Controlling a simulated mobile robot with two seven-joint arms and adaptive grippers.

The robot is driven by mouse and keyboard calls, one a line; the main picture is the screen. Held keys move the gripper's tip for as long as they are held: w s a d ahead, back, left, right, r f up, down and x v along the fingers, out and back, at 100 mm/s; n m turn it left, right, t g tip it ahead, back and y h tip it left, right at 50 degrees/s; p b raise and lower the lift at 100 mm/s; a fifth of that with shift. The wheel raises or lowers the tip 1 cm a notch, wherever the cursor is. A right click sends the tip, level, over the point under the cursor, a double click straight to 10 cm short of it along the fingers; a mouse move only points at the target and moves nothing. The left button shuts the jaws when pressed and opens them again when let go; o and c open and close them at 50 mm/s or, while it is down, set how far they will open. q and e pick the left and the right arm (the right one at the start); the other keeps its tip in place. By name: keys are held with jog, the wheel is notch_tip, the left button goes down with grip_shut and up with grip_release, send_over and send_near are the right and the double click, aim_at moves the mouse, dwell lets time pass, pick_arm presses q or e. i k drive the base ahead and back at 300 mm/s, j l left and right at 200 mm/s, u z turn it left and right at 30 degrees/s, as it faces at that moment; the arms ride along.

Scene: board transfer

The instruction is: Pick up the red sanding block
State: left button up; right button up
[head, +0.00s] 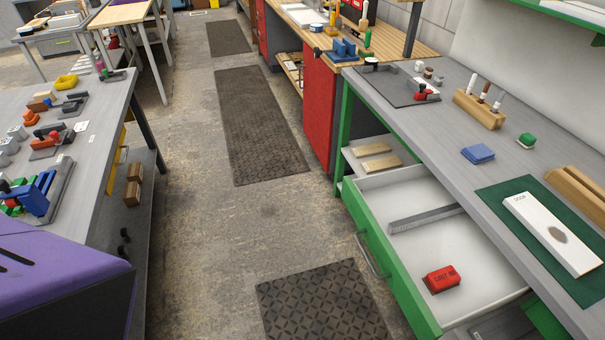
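The red sanding block (441,279) with dark lettering lies in the open drawer (381,196) of the green-framed workbench at the right. It rests on the light drawer floor in the near part, apart from the drawer walls. A grey strip (426,218) crosses the drawer behind it. Neither of my grippers shows in the head view.
A white board (551,233) with a dark smudge lies on a green mat (501,194) on the grey benchtop. A blue block (478,154) and a wooden tool holder (478,110) stand behind. The floor between the benches is clear, with dark mats (322,302).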

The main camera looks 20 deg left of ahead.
aim_at(442, 280)
jog(key=k+l, duration=0.15)
jog(key=l, duration=0.25)
jog(key=k+l, duration=0.15)
jog(key=l, duration=0.25)
jog(key=k+l+u, duration=0.1)
jog(key=l, duration=0.3)
jog(key=k+l, duration=0.2)
jog(key=l, duration=0.2)
jog(key=k+l, duration=0.15)
jog(key=l, duration=0.25)
